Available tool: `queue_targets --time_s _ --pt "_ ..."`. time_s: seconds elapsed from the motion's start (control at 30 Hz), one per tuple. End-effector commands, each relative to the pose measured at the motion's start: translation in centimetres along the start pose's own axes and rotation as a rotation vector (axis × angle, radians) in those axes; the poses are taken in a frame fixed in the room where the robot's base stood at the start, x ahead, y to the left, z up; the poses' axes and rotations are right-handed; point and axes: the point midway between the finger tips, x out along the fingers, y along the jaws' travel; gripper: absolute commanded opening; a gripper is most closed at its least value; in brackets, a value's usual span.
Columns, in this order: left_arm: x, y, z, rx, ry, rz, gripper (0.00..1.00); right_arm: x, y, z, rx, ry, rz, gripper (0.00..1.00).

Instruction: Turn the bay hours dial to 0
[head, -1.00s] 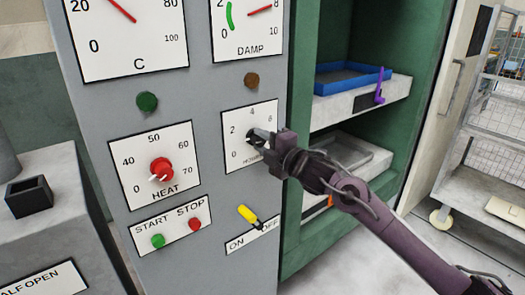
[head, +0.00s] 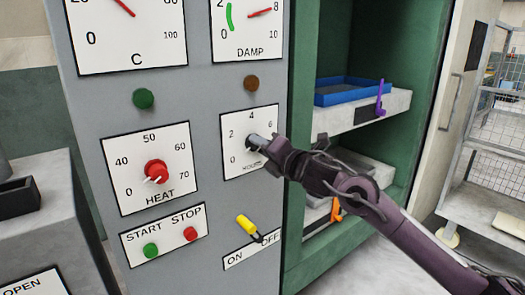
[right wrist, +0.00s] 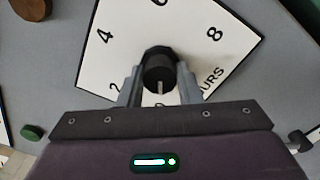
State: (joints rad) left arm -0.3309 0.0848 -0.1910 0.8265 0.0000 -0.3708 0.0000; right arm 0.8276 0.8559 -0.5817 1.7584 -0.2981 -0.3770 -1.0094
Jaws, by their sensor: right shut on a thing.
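The bay hours dial is a white plate (head: 236,123) with numbers on the grey panel, right of the HEAT dial. Its black knob (right wrist: 158,58) sits in the middle of the plate in the right wrist view. My right gripper (head: 258,142) is shut on this knob, one finger on each side. A pale mark on the knob points down in the right wrist view, roughly toward the partly hidden 0; the exact reading is unclear. In the head view my fingers cover most of the knob and the 8. My left gripper is out of view.
The HEAT dial with a red knob (head: 156,171) is left of the hours dial. Below are the green START (head: 151,250) and red STOP (head: 190,234) buttons and a yellow-handled switch (head: 247,226). The open green bay with a blue tray (head: 345,92) is to the right.

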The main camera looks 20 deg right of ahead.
Motion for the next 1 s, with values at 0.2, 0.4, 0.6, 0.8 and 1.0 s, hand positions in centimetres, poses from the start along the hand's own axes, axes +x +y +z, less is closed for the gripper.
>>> queue_targets --time_s 0.2,0.4,0.6,0.8,1.0 --pt "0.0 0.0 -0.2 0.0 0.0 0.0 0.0 0.0 -0.2 -0.2 -0.012 0.004 -0.004 0.09" --pt "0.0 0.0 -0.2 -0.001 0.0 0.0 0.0 0.0 -0.2 -0.2 -0.011 0.004 -0.004 0.09" --pt "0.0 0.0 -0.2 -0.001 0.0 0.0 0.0 0.0 -0.1 -0.1 -0.01 0.003 -0.003 0.53" --pt "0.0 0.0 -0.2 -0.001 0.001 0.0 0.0 0.0 -0.1 -0.1 -0.009 0.002 -0.001 0.53" --pt "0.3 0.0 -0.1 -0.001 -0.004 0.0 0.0 -1.2 -0.3 0.0 -0.01 0.0 -0.003 0.53"
